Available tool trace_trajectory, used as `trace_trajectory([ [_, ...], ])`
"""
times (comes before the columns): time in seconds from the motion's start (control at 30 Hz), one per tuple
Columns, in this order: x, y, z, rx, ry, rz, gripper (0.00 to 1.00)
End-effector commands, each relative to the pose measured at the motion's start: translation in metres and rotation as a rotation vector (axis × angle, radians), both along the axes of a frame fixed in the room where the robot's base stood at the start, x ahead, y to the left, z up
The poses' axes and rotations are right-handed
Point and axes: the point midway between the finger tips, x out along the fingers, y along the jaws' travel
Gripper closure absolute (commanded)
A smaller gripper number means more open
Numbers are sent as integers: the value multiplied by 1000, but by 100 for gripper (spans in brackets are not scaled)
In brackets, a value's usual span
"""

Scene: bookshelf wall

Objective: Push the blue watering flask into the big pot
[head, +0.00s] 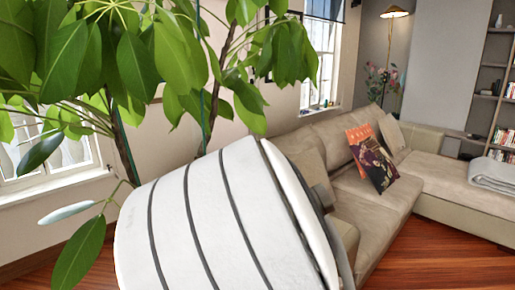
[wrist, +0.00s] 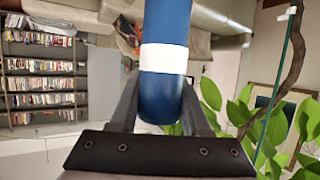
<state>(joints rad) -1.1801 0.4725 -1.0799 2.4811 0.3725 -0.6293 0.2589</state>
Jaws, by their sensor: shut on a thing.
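The blue watering flask (wrist: 163,102), with a white band around it, shows in the wrist view. It runs from the top edge down between the fingers of my gripper (wrist: 160,84), which is shut on it. Its upper end in that view is cut off. In the head view my own white arm hides the gripper and the flask. A large plant (head: 140,62) with broad green leaves stands at the left of the head view. Its leaves also show at the lower right of the wrist view (wrist: 240,112). The big pot is not visible in either view.
A beige sofa (head: 375,190) with a patterned cushion (head: 371,160) stands behind my arm at right. A bookshelf (head: 495,85) is at the far right. A window (head: 45,150) is at left. Wooden floor (head: 460,262) is clear at lower right. The plant's stems and leaves crowd the left.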

Motion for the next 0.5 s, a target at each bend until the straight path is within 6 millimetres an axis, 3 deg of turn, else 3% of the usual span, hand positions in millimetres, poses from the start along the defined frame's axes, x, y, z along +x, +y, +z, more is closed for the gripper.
trace_trajectory([
  [0.03, 0, 0, 15, 1, 0, 0, 100],
  [0.13, 0, 0, 23, 0, 0, 0, 100],
  [0.5, 0, 0, 28, -1, -1, -1, 100],
])
